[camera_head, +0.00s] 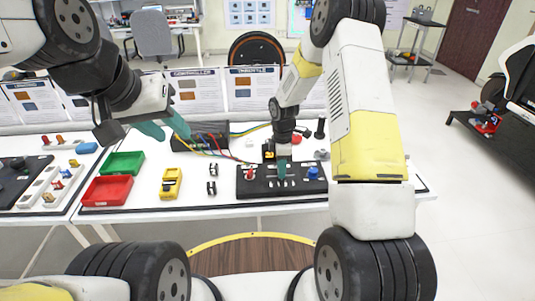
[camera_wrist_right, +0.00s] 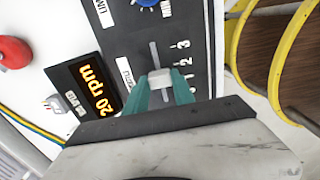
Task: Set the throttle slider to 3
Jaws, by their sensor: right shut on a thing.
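The black control panel (camera_head: 255,187) lies on the white table; it also shows in the right wrist view (camera_wrist_right: 130,50). Its throttle slider (camera_wrist_right: 160,78) has a pale knob in a slot beside printed numbers. My right gripper (camera_wrist_right: 160,90) has its teal fingers on both sides of the knob, shut on it. The 3 mark (camera_wrist_right: 183,44) lies further up the slot than the knob; the knob's exact number is partly hidden by a finger. In the head view my right gripper (camera_head: 282,170) reaches down onto the panel. My left gripper (camera_head: 165,128) is open and empty above the table.
An orange display (camera_wrist_right: 90,88) reads 20 rpm. A red button (camera_wrist_right: 14,52) and a blue knob (camera_head: 313,172) are near the slider. Green (camera_head: 122,163) and red (camera_head: 107,190) trays and a yellow device (camera_head: 171,184) stand to the left. Wires (camera_head: 215,148) run behind the panel.

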